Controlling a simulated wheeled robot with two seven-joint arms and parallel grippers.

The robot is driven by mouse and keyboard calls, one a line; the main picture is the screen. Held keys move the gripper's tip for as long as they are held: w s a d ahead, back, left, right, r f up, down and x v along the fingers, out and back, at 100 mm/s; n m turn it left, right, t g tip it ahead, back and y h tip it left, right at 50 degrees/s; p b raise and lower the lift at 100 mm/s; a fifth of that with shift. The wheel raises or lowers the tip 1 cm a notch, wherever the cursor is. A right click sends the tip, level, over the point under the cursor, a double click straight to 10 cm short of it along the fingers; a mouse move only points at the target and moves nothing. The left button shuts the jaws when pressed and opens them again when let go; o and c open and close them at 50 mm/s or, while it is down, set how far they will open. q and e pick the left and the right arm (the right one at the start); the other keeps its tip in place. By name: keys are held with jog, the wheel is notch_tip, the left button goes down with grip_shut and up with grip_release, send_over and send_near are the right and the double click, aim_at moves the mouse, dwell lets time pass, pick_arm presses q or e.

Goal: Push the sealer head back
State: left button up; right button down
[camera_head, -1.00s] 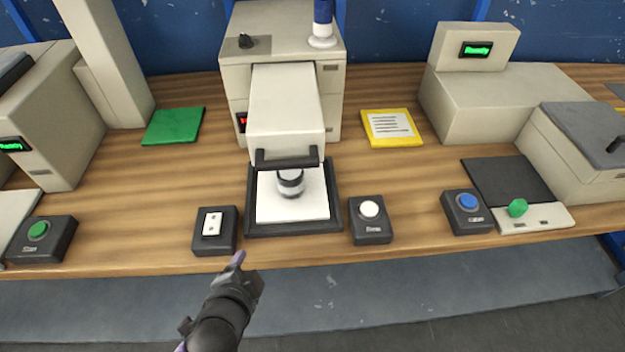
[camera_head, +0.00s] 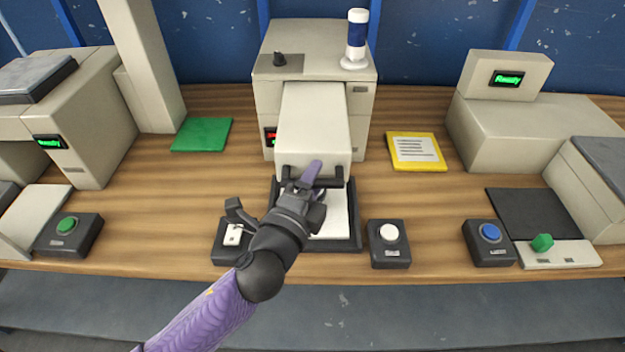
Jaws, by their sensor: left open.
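The sealer head (camera_head: 313,120) is a beige block reaching forward from the machine body (camera_head: 315,58) in the middle of the bench. A black bar handle (camera_head: 338,182) runs across its front lower edge. My left gripper (camera_head: 312,180) is at the front of the head, over the handle, and covers the handle's middle. Its jaws are open; I cannot tell whether they touch the handle or the head. The white plate with its black frame (camera_head: 352,240) lies below, mostly hidden by my gripper and arm. My right gripper is not in view.
A black box with a white button (camera_head: 389,243) stands right of the plate. A box with a white switch (camera_head: 232,238) stands left, partly behind my arm. A green pad (camera_head: 202,134) and a yellow notice (camera_head: 416,151) lie on the bench. A blue-and-white lamp (camera_head: 356,38) stands on the machine.

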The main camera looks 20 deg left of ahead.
pick_arm(q)
grip_shut()
jog(key=shift+f, duration=0.1)
dwell(1.2)
